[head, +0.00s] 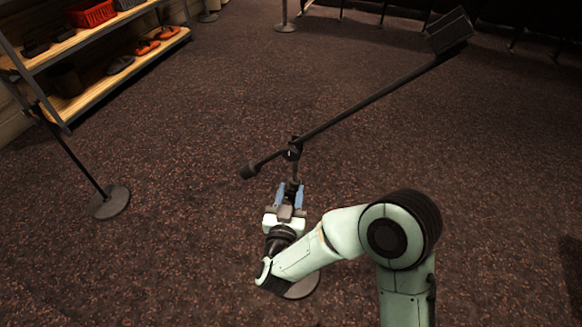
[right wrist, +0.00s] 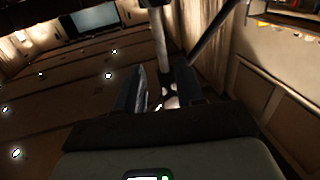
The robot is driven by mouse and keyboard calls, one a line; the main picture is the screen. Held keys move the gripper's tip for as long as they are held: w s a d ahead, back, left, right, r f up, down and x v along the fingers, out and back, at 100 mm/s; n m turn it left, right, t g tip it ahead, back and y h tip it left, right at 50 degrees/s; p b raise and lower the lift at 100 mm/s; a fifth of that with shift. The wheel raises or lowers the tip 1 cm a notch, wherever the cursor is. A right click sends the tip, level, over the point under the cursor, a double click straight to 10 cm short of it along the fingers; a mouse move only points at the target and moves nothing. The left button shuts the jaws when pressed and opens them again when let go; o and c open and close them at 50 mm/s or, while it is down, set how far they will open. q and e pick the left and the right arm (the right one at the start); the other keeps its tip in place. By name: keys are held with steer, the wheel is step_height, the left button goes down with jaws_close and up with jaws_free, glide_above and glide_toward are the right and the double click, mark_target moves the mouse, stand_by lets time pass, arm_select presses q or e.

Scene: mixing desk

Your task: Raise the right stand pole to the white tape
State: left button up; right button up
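The right stand has a dark upright pole (head: 294,172) with a clutch (head: 292,152) on top and a long slanted boom (head: 370,100). Its round base (head: 303,289) shows partly below my arm. My right gripper (head: 290,190) is at the pole just below the clutch, with its blue fingers on either side of it. In the right wrist view the pole (right wrist: 159,40) rises beyond the fingers (right wrist: 163,92), which stand apart with a gap around a collar. I cannot make out the white tape. My left gripper is not in view.
The boom carries a dark box-shaped head (head: 449,32) at upper right and a counterweight (head: 249,171) at its lower left end. Another stand (head: 110,202) is at left beside a wooden shelf (head: 115,78). Carpet around the right stand is clear.

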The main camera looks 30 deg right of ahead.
mark_target(295, 169)
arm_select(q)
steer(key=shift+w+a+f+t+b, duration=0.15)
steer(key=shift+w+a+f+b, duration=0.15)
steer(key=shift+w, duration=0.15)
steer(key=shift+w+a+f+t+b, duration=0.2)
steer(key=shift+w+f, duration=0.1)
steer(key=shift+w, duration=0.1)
arm_select(e)
steer(key=x, duration=0.9)
steer(key=shift+w+d, duration=0.2)
jaws_close()
